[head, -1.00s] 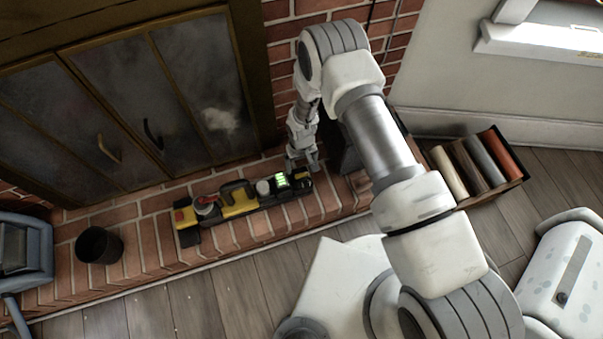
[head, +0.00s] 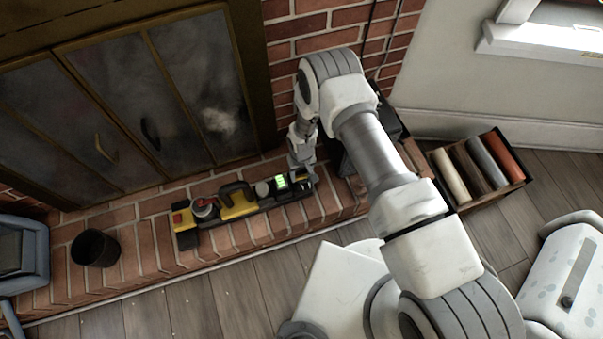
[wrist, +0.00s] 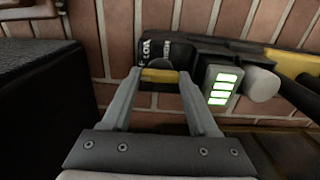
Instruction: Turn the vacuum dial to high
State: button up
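The yellow and black vacuum (head: 237,204) lies along the brick hearth. Its lit green indicator (head: 281,182) is near its right end and shows large in the wrist view (wrist: 222,86). A dark rounded part with a yellow band, apparently the dial (wrist: 158,75), sits left of the indicator, beside white lettering too small to read surely. My gripper (head: 306,180) is at the vacuum's right end. In the wrist view its two fingers (wrist: 160,82) are apart, with their tips on either side of the dial. I cannot tell whether they touch it.
A black box-like object (wrist: 40,105) stands close at left in the wrist view. A dark bucket (head: 96,248) is at the hearth's left. The fireplace doors (head: 150,100) stand behind. A crate of rolls (head: 487,168) is to the right. The wooden floor in front is partly clear.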

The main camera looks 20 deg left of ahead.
jog(key=c, duration=0.6)
jog(key=shift+m+b, duration=0.3)
jog(key=shift+m, duration=0.1)
jog(key=m+b, duration=0.1)
jog(key=m, duration=0.1)
jog(key=shift+f+m+b, duration=0.1)
jog(key=shift+m+b, duration=0.25)
jog(key=shift+m, duration=0.05)
jog(key=m+b, duration=0.2)
jog(key=m, duration=0.3)
jog(key=m+b, duration=0.2)
jog(key=m, duration=0.7)
jog(key=shift+b, duration=0.3)
jog(key=shift+m, duration=0.3)
jog(key=o, duration=1.4)
